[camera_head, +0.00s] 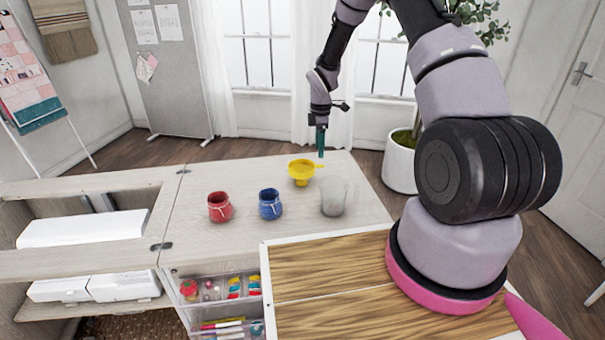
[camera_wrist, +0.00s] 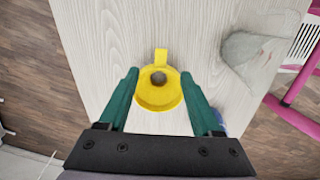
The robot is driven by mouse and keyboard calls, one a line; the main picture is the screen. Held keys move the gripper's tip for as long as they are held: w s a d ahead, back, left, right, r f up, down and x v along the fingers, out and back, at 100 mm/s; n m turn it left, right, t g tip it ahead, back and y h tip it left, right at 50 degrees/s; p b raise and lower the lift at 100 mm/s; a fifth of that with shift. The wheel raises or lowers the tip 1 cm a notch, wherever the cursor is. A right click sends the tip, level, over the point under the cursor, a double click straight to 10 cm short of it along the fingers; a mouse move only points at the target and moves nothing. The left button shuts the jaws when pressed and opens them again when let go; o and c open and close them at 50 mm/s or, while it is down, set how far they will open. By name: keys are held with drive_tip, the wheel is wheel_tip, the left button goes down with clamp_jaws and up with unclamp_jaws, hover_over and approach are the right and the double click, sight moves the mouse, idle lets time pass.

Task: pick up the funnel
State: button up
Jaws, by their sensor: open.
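The yellow funnel (camera_head: 301,170) sits near the far edge of the light wooden cabinet top, with its tab pointing right in the head view. In the wrist view the funnel (camera_wrist: 158,97) lies between and beyond the two green fingers, with its tab toward the top of the picture. My gripper (camera_head: 320,140) points down above the tabletop, beside the funnel's tab in the head view. In the wrist view my gripper (camera_wrist: 160,88) is open, with a finger on either side of the funnel. I cannot tell how high the fingertips are above the top.
A red jar (camera_head: 220,207), a blue jar (camera_head: 270,204) and a clear grey pitcher (camera_head: 334,197) stand nearer on the cabinet top (camera_head: 200,180). The pitcher (camera_wrist: 250,55) is right of the funnel in the wrist view. Left of the funnel the top is clear.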

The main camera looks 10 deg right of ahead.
sight(318, 166)
wheel_tip(318, 166, down, 6)
drive_tip(key=shift+a+f, duration=0.3)
drive_tip(key=shift+f, duration=1.15)
drive_tip(key=shift+a+f, duration=0.2)
drive_tip(key=shift+f, duration=1.15)
clamp_jaws()
